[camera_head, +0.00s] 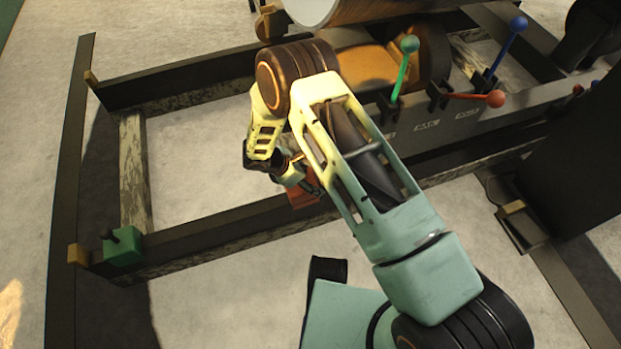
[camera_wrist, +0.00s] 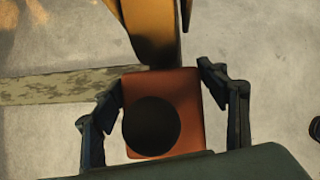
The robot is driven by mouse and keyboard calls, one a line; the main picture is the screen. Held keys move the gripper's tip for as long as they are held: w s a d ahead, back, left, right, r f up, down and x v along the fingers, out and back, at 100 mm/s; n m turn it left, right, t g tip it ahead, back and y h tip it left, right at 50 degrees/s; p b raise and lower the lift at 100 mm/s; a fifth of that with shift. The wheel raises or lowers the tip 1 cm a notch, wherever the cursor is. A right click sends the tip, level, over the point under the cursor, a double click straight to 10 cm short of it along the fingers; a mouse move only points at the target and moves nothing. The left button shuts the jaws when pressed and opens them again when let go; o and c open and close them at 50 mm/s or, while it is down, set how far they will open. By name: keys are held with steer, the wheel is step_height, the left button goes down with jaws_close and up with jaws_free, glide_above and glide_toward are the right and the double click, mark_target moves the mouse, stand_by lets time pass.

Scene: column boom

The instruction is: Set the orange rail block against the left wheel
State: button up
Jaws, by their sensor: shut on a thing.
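The orange rail block (camera_wrist: 189,88) fills the middle of the wrist view, with a dark round part on its near face. The two dark fingers of my gripper (camera_wrist: 165,98) stand on either side and hold it. In the head view the block (camera_head: 303,198) shows as a small orange patch below my gripper (camera_head: 312,184), over the near dark rail. My arm hides part of it. An ochre rounded body (camera_head: 365,65), possibly a wheel, lies behind my arm. An ochre curved part (camera_wrist: 152,25) shows beyond the block in the wrist view. I cannot tell which is the left wheel.
A green block with a black handle (camera_head: 122,246) sits on the near rail at the left. Concrete floor shows between rails.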

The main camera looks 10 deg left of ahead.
steer(key=shift+f+b, duration=0.9)
stand_by(0.6)
steer(key=o, duration=2.2)
steer(key=shift+s, duration=0.1)
steer(key=v, duration=1.1)
steer(key=shift+a+r, duration=0.2)
steer(key=shift+r, duration=0.25)
